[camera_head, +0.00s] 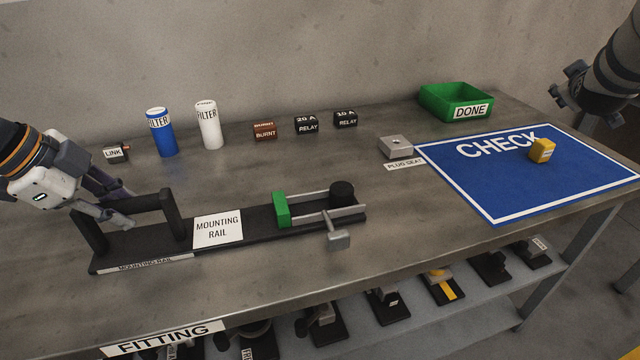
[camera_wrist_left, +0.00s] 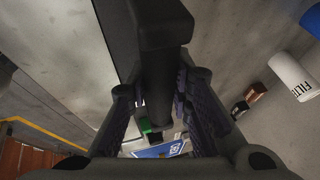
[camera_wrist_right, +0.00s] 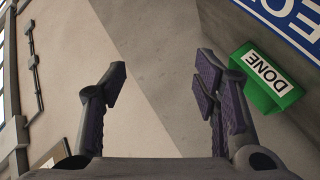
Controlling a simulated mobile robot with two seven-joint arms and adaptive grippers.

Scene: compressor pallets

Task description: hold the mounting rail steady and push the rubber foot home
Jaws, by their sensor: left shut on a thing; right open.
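The black mounting rail (camera_head: 250,224) lies on the bench, with a raised handle (camera_head: 140,203) at its left end. My left gripper (camera_head: 122,208) is shut on that handle; the left wrist view shows the dark handle (camera_wrist_left: 155,50) between the fingers (camera_wrist_left: 165,105). A grey T-shaped lever (camera_head: 338,238) sticks out in front. My right gripper (camera_head: 568,85) is open and empty, high at the far right.
A blue CHECK mat (camera_head: 500,190) bears a yellow block (camera_head: 542,150). A green DONE bin (camera_head: 450,100) and a grey plug seat (camera_head: 395,146) stand behind. Filters (camera_head: 208,125), relays (camera_head: 345,119) and a burnt part (camera_head: 264,131) line the back. The bench front is clear.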

